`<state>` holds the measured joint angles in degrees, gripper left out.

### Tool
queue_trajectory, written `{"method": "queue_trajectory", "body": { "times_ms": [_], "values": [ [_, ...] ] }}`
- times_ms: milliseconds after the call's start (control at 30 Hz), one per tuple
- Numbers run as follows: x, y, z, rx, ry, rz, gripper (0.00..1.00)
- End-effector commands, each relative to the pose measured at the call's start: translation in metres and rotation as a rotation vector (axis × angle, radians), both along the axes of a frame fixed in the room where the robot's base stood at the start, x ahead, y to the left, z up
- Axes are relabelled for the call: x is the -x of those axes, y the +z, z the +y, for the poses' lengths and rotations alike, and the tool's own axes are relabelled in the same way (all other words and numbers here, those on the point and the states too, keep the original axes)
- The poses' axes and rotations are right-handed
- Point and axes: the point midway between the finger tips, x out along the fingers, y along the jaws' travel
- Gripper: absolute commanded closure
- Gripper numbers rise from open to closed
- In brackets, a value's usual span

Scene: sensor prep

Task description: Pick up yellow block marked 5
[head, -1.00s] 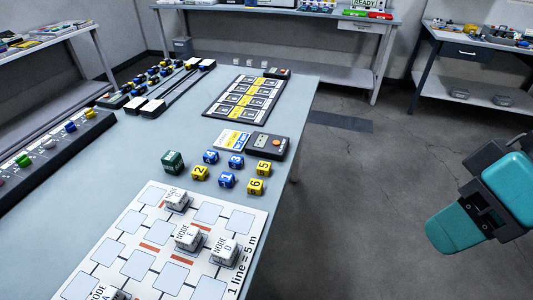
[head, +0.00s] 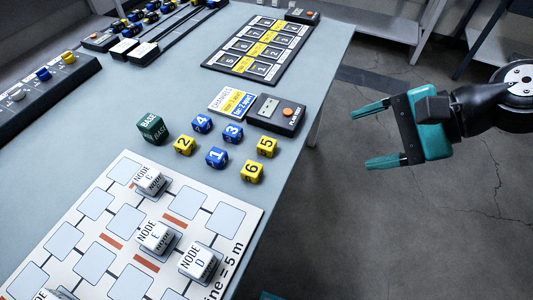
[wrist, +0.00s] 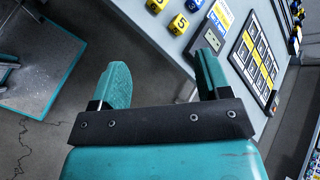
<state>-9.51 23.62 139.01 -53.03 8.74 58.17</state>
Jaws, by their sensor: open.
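The yellow block marked 5 (head: 267,147) sits on the table near its right edge, just below a dark handheld device. In the wrist view it is the yellow block (wrist: 178,25) near the top, beyond my fingers. The yellow block marked 6 (head: 251,171) lies just below it, and the yellow block marked 2 (head: 184,145) is further left. My gripper (head: 372,136) is open and empty, off the table's right side over the floor, with its fingers pointing left toward the blocks.
Blue blocks marked 1 (head: 216,157), 3 (head: 233,133) and 4 (head: 202,123) stand close by. A green BASE block (head: 152,128), the dark device (head: 275,114) and a node board (head: 228,217) surround them. The table edge lies between my gripper and the blocks.

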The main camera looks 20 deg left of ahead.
Motion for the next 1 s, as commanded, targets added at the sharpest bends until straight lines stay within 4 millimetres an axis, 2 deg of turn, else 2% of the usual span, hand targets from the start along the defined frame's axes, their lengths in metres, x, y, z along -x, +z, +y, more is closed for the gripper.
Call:
{"method": "queue_trajectory", "body": {
  "times_ms": [33, 100, 233, 333, 467, 800, 1000],
  "values": [
    [-0.01, -0.032, 0.006, -0.043, -0.114, 0.139, 0.3],
    [-0.022, -0.054, 0.013, -0.101, -0.263, 0.31, 0.3],
    [-0.039, -0.084, 0.02, -0.18, -0.465, 0.56, 0.3],
    [-0.046, -0.096, 0.022, -0.216, -0.552, 0.672, 0.3],
    [-0.05, -0.104, 0.031, -0.232, -0.591, 0.728, 0.3],
    [-0.053, -0.132, 0.1, -0.23, -0.587, 0.727, 0.3],
    [-0.055, -0.144, 0.13, -0.23, -0.589, 0.727, 0.3]
  ]
}}
